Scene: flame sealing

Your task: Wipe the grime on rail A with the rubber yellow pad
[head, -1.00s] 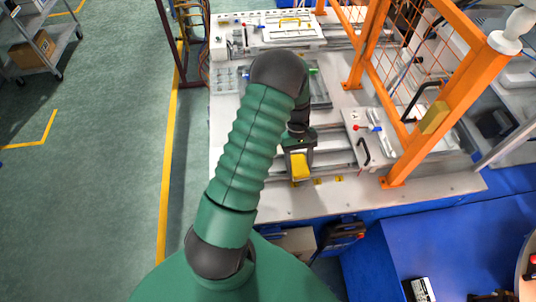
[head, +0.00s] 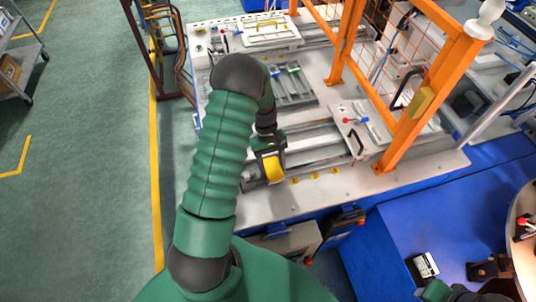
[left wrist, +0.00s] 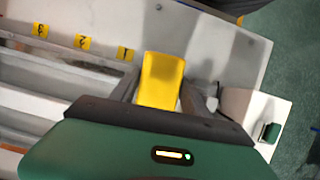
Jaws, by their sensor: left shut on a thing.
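My left gripper (head: 270,152) is shut on the yellow pad (head: 273,168). In the left wrist view, the yellow pad (left wrist: 161,80) stands out between the gripper's two dark fingers (left wrist: 160,92). The pad is over the left front end of the metal rails (head: 318,154), left of the yellow number labels (head: 314,176). I cannot tell whether it touches a rail. No rail letter is readable, and I see no clear grime. A green part at the bottom right edge may be my right gripper (head: 440,291); its jaws are unclear.
A white plate with a black handle (head: 356,140) sits across the rails to the right. An orange fence frame (head: 428,95) rises on the right of the table. The front strip of the white table (head: 300,199) is mostly clear. A blue surface (head: 385,245) lies in front.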

